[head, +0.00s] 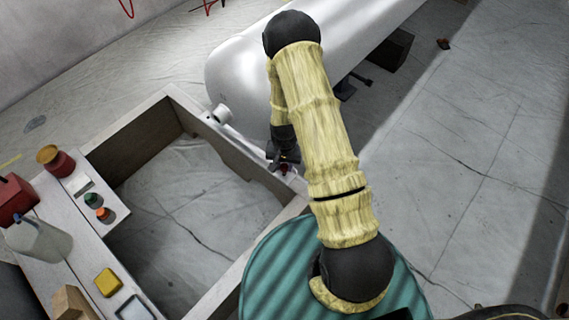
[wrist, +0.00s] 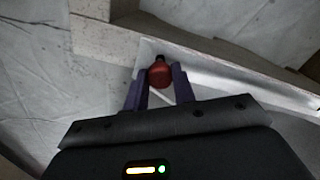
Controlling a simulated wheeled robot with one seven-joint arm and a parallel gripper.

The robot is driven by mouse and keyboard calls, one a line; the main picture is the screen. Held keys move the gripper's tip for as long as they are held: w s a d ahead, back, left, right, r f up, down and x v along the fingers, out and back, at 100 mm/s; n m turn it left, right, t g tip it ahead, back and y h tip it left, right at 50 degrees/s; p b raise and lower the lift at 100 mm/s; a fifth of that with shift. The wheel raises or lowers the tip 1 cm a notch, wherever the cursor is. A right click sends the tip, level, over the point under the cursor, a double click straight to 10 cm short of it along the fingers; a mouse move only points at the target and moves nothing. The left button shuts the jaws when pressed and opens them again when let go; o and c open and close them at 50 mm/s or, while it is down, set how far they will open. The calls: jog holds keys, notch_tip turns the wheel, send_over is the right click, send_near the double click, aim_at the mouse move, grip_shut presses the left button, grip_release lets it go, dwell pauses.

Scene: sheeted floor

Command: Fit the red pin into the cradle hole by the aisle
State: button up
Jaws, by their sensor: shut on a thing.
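The red pin (wrist: 160,74) is between the two purple fingertips of my gripper (wrist: 160,88), which is shut on it. In the head view a small bit of the red pin (head: 286,168) shows under my dark gripper (head: 283,160), at the right corner of the wooden frame. A pale, raised-edged part (wrist: 205,68) lies beneath and beyond the pin in the wrist view; it may be the cradle. A small dark spot shows at the pin's far end. I cannot tell whether it is a hole or part of the pin, nor whether the pin touches anything.
The wooden frame (head: 128,129) encloses bare sheeted floor. Its left board carries a red jar (head: 56,162), orange and green pieces, a yellow block (head: 107,282) and a bottle (head: 38,240). A long white tank (head: 240,75) lies behind my arm. Open floor is at right.

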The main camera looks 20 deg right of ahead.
jog(key=shift+f+b, duration=0.7)
jog(key=shift+f, duration=0.8)
dwell(0.3)
jog(key=o, duration=1.1)
notch_tip(320, 180, up, 17)
jog(key=p, duration=0.6)
jog(key=shift+r+p, duration=0.2)
jog(key=shift+p, duration=0.1)
jog(key=shift+r, duration=0.1)
